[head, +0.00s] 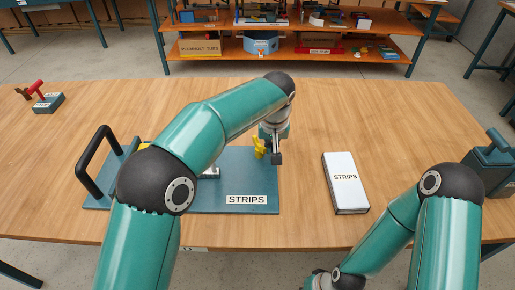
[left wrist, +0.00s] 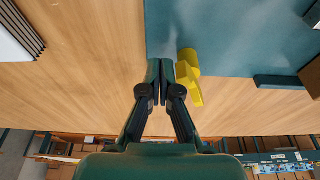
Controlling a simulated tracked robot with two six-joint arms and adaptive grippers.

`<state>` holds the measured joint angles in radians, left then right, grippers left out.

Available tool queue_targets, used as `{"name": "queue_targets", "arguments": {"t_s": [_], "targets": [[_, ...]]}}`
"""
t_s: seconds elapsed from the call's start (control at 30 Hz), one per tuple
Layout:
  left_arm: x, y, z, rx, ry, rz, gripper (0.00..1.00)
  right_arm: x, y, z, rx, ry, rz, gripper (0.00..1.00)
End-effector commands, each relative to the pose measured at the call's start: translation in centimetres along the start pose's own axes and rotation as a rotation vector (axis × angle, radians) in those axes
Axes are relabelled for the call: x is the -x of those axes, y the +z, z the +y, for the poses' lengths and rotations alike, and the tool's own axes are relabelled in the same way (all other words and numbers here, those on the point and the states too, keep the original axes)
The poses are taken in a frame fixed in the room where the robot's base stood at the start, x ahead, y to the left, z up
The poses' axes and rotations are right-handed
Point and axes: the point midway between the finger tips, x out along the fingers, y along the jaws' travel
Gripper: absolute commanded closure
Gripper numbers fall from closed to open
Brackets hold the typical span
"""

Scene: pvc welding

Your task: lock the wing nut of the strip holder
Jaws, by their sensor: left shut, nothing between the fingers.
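The strip holder is a blue-grey plate (head: 235,190) with a "STRIPS" label, lying on the table in the head view. A yellow wing nut (head: 259,147) stands near its right edge, partly hidden by my arm. My left gripper (head: 276,158) is low beside the wing nut, on its right in the head view. In the left wrist view the fingertips (left wrist: 167,72) are together with nothing between them, and the wing nut (left wrist: 190,72) is just right of them. I cannot tell whether they touch. My right gripper is out of view.
A black handle (head: 94,162) rises at the holder's left. A white "STRIPS" box (head: 345,182) lies to the right. A small block with a red handle (head: 47,102) is at far left, and a dark teal device (head: 490,165) at the right edge.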

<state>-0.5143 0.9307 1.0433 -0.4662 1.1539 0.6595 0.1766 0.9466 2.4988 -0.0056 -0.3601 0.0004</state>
Motion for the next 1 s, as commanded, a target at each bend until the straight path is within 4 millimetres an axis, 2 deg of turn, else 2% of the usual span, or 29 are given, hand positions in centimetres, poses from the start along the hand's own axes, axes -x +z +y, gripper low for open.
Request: {"name": "queue_targets", "arguments": {"t_s": [1.0], "targets": [[0.11, 0.95, -0.45, 0.0, -0.001, -0.001, 1.0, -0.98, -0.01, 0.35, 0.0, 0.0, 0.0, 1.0]]}}
